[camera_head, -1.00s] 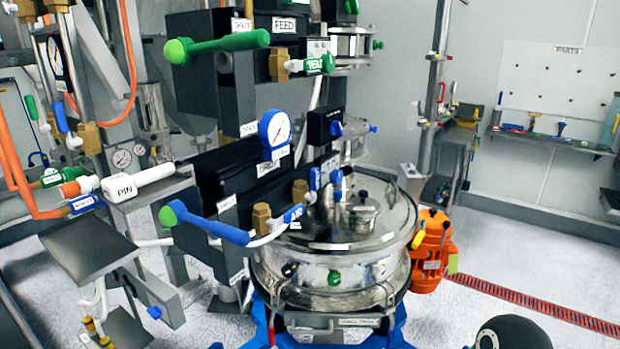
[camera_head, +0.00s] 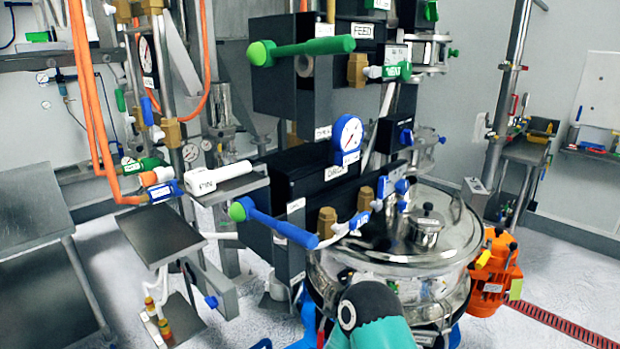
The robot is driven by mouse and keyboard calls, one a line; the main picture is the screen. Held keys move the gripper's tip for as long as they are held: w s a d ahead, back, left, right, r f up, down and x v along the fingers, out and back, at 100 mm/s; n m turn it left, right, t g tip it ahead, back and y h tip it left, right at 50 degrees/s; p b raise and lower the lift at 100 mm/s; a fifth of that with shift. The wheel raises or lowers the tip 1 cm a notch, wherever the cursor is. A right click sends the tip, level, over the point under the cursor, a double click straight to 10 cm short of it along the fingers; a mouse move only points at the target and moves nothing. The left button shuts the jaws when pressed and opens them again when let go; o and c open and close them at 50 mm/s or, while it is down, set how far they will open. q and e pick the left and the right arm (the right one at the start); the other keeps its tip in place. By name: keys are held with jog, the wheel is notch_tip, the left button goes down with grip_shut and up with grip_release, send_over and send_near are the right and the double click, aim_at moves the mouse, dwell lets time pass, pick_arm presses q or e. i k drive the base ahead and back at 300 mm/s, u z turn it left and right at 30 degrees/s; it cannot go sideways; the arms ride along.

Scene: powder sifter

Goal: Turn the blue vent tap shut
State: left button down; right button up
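On the blue-marked unit in the middle, a small blue tap handle (camera_head: 362,219) with a lettered tag that seems to read AIR sits beside brass fittings. Another small blue handle (camera_head: 402,187) stands behind it to the right; its tag is too small to read. I cannot tell which is the blue vent tap, nor how far either is turned. A readable VENT tag sits on a green tap (camera_head: 397,71) above. A teal and dark link of one of my arms shows at the bottom centre, in front of the steel vessel. Neither gripper shows.
A long blue lever (camera_head: 284,229) with a green knob and a blue gauge (camera_head: 347,137) are on the same unit. The round steel vessel (camera_head: 385,262) stands below right, an orange motor (camera_head: 495,274) beside it. A PIN-labelled white piece (camera_head: 217,178) is left.

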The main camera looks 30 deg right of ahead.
aim_at(382, 181)
jog(key=u, duration=0.1)
jog(key=k, duration=1.3)
jog(key=z, duration=1.3)
jog(key=i, duration=1.05)
jog(key=u, duration=0.05)
